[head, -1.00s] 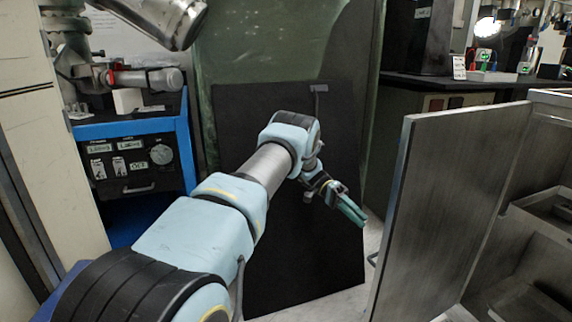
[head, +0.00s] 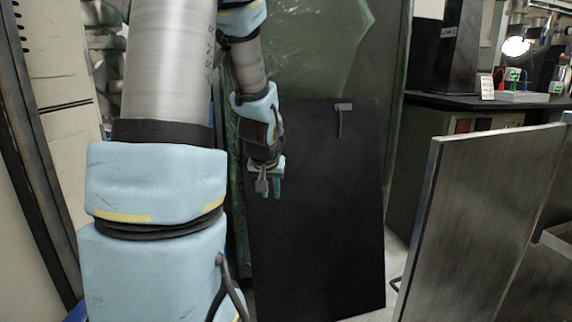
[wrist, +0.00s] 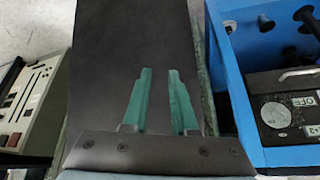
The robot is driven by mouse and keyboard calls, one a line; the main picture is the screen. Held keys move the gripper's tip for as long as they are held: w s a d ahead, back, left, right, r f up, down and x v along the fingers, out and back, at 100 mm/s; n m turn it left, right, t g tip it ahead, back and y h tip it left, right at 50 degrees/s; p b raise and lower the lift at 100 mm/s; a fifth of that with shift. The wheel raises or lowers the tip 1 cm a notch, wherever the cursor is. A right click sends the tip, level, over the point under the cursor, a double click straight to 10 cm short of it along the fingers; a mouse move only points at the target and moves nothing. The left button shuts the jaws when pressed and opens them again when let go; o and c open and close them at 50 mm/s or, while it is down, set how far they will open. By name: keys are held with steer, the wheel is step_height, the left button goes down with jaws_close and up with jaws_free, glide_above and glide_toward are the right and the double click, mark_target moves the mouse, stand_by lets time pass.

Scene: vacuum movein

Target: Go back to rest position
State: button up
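My gripper (head: 271,188) points downward in front of a large black panel (head: 318,230) in the head view. In the wrist view my gripper (wrist: 160,72) shows two green fingers with a clear gap and nothing between them, over the dark panel surface (wrist: 120,40). My arm is raised and folded, and fills the left part of the head view.
An upright grey metal door (head: 475,220) stands at the right, apart from my gripper. A dark counter (head: 480,105) with lab items is behind it. A green sheet (head: 310,50) hangs behind the panel. A blue cabinet (wrist: 250,70) shows in the wrist view.

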steer(key=s+a+g+p, duration=0.2)
steer(key=s+a+g, duration=0.15)
steer(key=s, duration=1.35)
steer(key=w+p+v, duration=0.2)
steer(key=p+v, duration=1)
steer(key=p, duration=0.1)
steer(key=w+d+r+p+v, duration=0.1)
steer(key=w+p+v, duration=0.2)
steer(key=p+v, duration=1)
steer(key=shift+w+d+r+g, duration=0.3)
steer(key=shift+d+r+g, duration=0.15)
steer(key=shift+d, duration=0.1)
steer(key=shift+f, duration=0.1)
